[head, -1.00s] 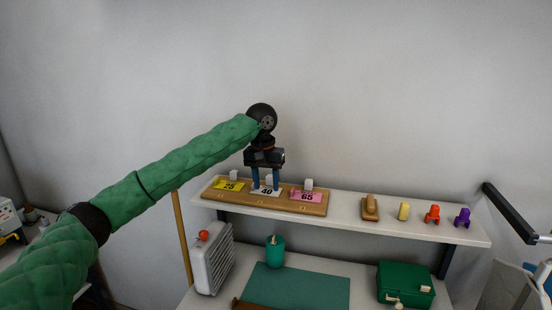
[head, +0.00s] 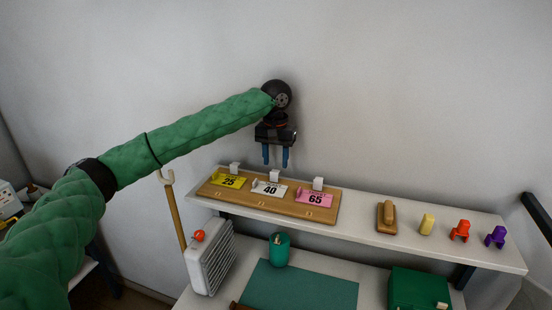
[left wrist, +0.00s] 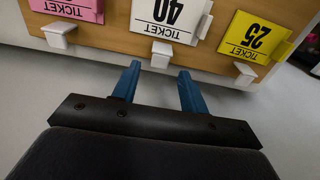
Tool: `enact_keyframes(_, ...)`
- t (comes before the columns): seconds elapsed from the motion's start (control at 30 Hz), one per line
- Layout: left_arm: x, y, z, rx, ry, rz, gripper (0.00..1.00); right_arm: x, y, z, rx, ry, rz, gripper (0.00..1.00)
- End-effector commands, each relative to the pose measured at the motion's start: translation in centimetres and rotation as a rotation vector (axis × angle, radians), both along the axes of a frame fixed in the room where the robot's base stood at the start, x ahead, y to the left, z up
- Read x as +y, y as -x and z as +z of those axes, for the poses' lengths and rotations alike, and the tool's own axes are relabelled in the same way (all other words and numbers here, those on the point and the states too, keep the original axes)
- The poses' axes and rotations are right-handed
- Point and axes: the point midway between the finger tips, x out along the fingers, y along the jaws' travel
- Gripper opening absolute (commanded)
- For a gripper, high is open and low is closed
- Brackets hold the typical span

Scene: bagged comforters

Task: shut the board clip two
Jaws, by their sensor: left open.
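A wooden ticket board (head: 322,216) lies on the shelf with three white clips along its back edge. The middle clip (head: 273,175) is at the white ticket marked 40 (head: 269,189). It also shows in the left wrist view (left wrist: 161,54), just beyond my fingertips. I cannot tell for certain whether it is shut. My left gripper (head: 275,162) is open and empty, with its blue fingers pointing down just above the middle clip. In the left wrist view my left gripper (left wrist: 158,68) has its fingertips spread on either side of that clip, apart from it. My right gripper is not in view.
The yellow 25 ticket (head: 228,180) and pink 65 ticket (head: 314,198) flank the middle one, each at its own clip. A wooden block (head: 387,217) and small yellow, orange and purple pieces stand right on the shelf (head: 360,229). A green box (head: 418,288) stands below.

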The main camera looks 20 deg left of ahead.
Motion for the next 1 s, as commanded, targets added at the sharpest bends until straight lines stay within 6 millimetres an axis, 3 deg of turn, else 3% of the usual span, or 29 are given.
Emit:
enact_keyframes(0.2, 0.0, 0.0, -1.7, 0.000, 0.000, 0.000, 0.44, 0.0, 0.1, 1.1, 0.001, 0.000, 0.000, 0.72)
enact_keyframes(0.5, 0.0, 0.0, -2.1, -0.001, 0.001, 0.000, 0.44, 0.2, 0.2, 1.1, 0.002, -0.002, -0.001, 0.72)
enact_keyframes(0.57, 0.0, 0.0, -2.1, -0.001, 0.000, 0.000, 0.36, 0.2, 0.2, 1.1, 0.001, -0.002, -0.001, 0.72)
enact_keyframes(0.73, 0.0, 0.0, -2.1, -0.001, 0.000, 0.000, 0.02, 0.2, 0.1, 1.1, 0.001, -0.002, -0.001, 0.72)
enact_keyframes(1.0, 0.0, 0.1, -2.1, -0.015, 0.001, 0.000, 0.00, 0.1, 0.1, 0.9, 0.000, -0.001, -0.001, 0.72)
